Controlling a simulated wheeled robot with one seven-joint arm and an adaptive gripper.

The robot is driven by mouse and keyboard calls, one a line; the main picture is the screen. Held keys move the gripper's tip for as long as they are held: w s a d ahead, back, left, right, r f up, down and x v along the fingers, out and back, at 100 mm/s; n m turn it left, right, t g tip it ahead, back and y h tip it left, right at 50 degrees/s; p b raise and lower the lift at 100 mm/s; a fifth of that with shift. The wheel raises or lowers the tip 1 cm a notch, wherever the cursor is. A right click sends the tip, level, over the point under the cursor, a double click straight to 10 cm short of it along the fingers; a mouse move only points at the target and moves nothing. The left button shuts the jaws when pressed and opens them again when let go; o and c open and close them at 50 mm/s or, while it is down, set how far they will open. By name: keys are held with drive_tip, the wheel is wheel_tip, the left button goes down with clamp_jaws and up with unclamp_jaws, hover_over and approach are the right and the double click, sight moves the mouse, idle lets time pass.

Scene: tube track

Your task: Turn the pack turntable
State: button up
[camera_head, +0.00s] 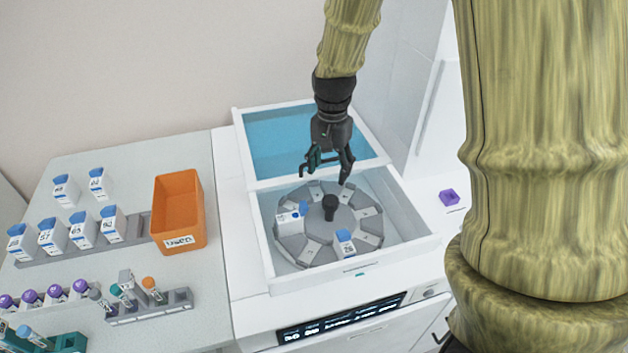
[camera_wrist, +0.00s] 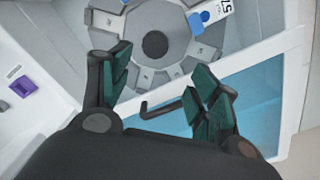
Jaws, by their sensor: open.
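The pack turntable (camera_head: 310,253) is a grey segmented disc lying in the white open bay of the machine. A black knob (camera_head: 330,207) stands up at its centre; in the wrist view the knob (camera_wrist: 155,45) lies beyond and between my fingertips. Two white packs with blue caps sit on the disc, one at the left (camera_head: 289,224) and one at the front (camera_head: 344,243). My gripper (camera_head: 327,172) hangs above the rear part of the turntable, open and empty, apart from the knob. The wrist view shows its dark green finger pads (camera_wrist: 160,82) spread wide.
A blue translucent panel (camera_head: 300,140) lies behind the bay, whose white rim (camera_head: 352,268) surrounds the disc. At the left, a table holds an orange bin (camera_head: 178,210), several blue-capped packs (camera_head: 82,232) and tube racks (camera_head: 150,307). A purple block (camera_head: 449,197) sits right of the bay.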

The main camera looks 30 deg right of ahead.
sight(331, 200)
drive_tip(key=s+f, duration=0.1)
drive_tip(key=s+f+p, duration=0.1)
drive_tip(key=s, duration=0.1)
drive_tip(key=shift+s+d+f, duration=0.15)
drive_tip(key=shift+f, duration=0.25)
drive_tip(key=w+f, duration=0.2)
drive_tip(key=f, duration=0.1)
drive_tip(key=w+f, duration=0.1)
drive_tip(key=shift+f+p, duration=0.35)
drive_tip(key=shift+s+f, duration=0.1)
drive_tip(key=shift+f, duration=0.25)
drive_tip(key=shift+s+f+p, duration=0.3)
drive_tip(key=shift+s+f, duration=0.2)
drive_tip(key=shift+s, duration=0.3)
drive_tip(key=shift+w+f, duration=0.6)
drive_tip(key=shift+s+r, duration=0.2)
drive_tip(key=shift+s, duration=0.15)
drive_tip(key=shift+w, duration=0.15)
drive_tip(key=c, duration=1)
clamp_jaws()
